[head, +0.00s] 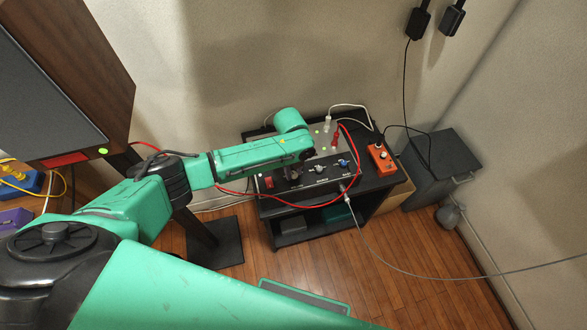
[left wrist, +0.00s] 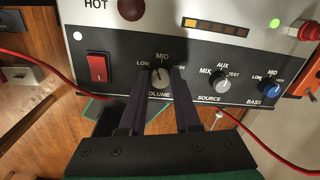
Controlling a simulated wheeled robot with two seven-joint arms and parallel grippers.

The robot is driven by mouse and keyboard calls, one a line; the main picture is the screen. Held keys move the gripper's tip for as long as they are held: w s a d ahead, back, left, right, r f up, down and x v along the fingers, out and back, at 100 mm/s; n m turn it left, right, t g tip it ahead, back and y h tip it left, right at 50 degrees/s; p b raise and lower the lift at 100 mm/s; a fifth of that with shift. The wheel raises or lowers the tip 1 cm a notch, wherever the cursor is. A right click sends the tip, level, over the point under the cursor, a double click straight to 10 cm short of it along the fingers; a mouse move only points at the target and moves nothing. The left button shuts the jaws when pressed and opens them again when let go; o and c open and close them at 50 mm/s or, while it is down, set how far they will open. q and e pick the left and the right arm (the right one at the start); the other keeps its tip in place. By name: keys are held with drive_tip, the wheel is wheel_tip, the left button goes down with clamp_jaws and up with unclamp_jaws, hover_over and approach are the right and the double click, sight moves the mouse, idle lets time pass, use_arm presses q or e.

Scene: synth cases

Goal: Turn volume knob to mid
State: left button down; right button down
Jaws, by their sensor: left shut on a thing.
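The volume knob (left wrist: 160,76) is a grey round knob with a white pointer on the dark front panel of an amplifier (head: 326,175). LOW, MID and HIGH are printed around it. In the left wrist view the pointer looks roughly upward, toward MID; its exact angle is hard to read. My left gripper (left wrist: 157,84) is shut on the volume knob, with one dark finger on each side. In the head view my left gripper (head: 294,178) is at the left part of the panel, and the arm hides the knob. My right gripper is not in view.
A red switch (left wrist: 97,67) is left of the knob; the source knob (left wrist: 221,80) and blue bass knob (left wrist: 271,91) are to its right. A red cable (head: 357,190) loops past the panel. An orange box (head: 380,158) stands on the black stand's right side.

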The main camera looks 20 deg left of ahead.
use_arm(q)
drive_tip(key=m, duration=0.4)
drive_tip(key=shift+m, duration=0.4)
idle(0.4)
drive_tip(key=c, duration=0.6)
unclamp_jaws()
drive_tip(key=r, duration=1.4)
drive_tip(key=shift+a+r, duration=0.25)
drive_tip(key=shift+r, duration=0.1)
